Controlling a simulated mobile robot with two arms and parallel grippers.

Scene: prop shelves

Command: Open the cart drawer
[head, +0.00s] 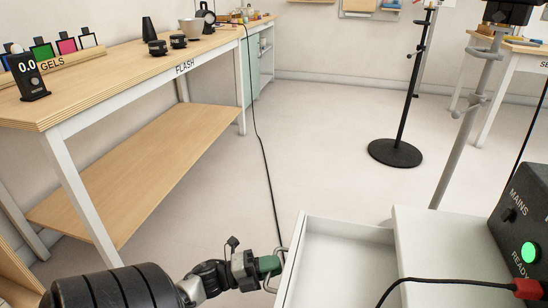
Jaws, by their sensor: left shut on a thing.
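The cart drawer (340,255) is at the bottom centre, a white box pulled out to the left from under the white cart top (447,243). Its inside shows and looks empty. A metal bow handle (274,277) sits on its left front face. My left gripper (268,266), with green fingertips, is at the handle and shut on it. My left arm comes in from the bottom left. My right gripper does not show.
A black box (520,235) with a green lit button and a red plug stands on the cart. A wooden bench (130,65) with gels and lenses is at left. A black stand (396,152) stands behind. The floor between is clear, except for a hanging black cable (258,140).

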